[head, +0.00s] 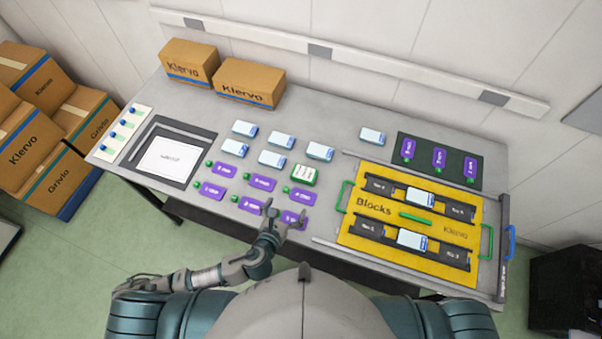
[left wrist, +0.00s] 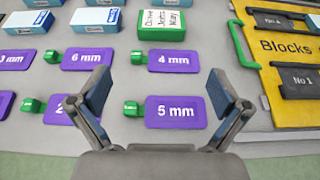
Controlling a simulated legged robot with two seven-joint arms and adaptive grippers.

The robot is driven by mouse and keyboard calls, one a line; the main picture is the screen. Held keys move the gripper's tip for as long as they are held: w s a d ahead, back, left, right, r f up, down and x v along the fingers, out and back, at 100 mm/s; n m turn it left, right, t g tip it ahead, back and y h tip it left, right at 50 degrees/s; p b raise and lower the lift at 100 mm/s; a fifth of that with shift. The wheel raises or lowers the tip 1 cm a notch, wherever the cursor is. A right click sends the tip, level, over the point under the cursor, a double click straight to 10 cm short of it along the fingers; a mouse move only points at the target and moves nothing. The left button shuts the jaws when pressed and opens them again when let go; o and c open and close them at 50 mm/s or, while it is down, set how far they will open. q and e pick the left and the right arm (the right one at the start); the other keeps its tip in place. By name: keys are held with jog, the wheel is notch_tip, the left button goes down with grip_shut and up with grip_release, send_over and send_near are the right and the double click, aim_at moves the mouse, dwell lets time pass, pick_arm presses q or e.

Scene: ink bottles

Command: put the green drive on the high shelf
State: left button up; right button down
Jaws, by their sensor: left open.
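A green box with a white printed label, the likely green drive (head: 305,175), lies on the grey table among the blue-and-white boxes. It also shows at the top of the left wrist view (left wrist: 162,25). My left gripper (head: 286,213) is open and empty over the purple tags at the table's front. In the left wrist view its fingers stand wide apart around the purple "5 mm" tag (left wrist: 176,112), with the green box beyond them. A long pale rail (head: 350,63) runs along the back wall; I cannot tell whether it is the high shelf. My right gripper is not in view.
Several blue-and-white boxes (head: 271,159) stand beyond the purple tags. A yellow "Blocks" board with a green handle (head: 345,196) lies to the right. Two Klervo cartons (head: 249,82) stand at the back left. A dark-framed tray (head: 168,158) lies at left.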

pick_arm(q)
send_near(301, 180)
jog(key=shift+w+a, duration=0.1)
jog(key=shift+w, duration=0.25)
jog(key=x, duration=0.4)
jog(key=shift+w+d+f, duration=0.1)
jog(key=shift+w+d, duration=0.05)
jog(key=shift+d, duration=0.05)
jog(key=x, duration=0.4)
jog(key=shift+w+d+f+b, duration=0.1)
jog(key=shift+w+d+b, duration=0.1)
jog(key=shift+d+b, duration=0.15)
jog(key=shift+w+f, duration=0.1)
jog(key=shift+w, duration=0.15)
jog(key=c, duration=1.1)
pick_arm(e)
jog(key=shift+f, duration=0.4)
pick_arm(q)
jog(key=shift+c, duration=0.2)
